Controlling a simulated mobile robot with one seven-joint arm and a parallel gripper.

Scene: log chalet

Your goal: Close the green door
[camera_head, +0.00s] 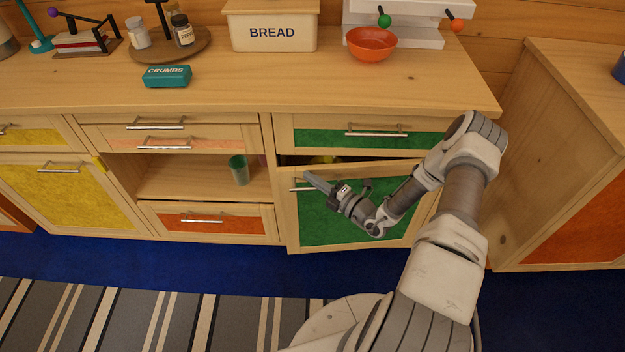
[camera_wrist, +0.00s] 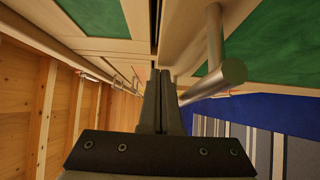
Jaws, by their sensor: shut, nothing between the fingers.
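The green door (camera_head: 335,222) is the lower right cabinet door, under a green-fronted drawer (camera_head: 365,138). It stands ajar, its left edge out from the cabinet, with a dark gap along its top. Its metal handle (camera_head: 300,188) is near the upper left corner. My gripper (camera_head: 308,177) is shut and empty in front of the door's upper left part, close to the handle. In the wrist view, the shut fingers (camera_wrist: 161,95) point along the cabinet fronts, with the handle bar (camera_wrist: 215,70) to their right and the green panel (camera_wrist: 262,35) beyond. Whether they touch the door is unclear.
Yellow items (camera_head: 325,159) show in the gap behind the door. An open shelf with a green cup (camera_head: 239,170) is left of it. The blue floor (camera_head: 250,270) in front is clear.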

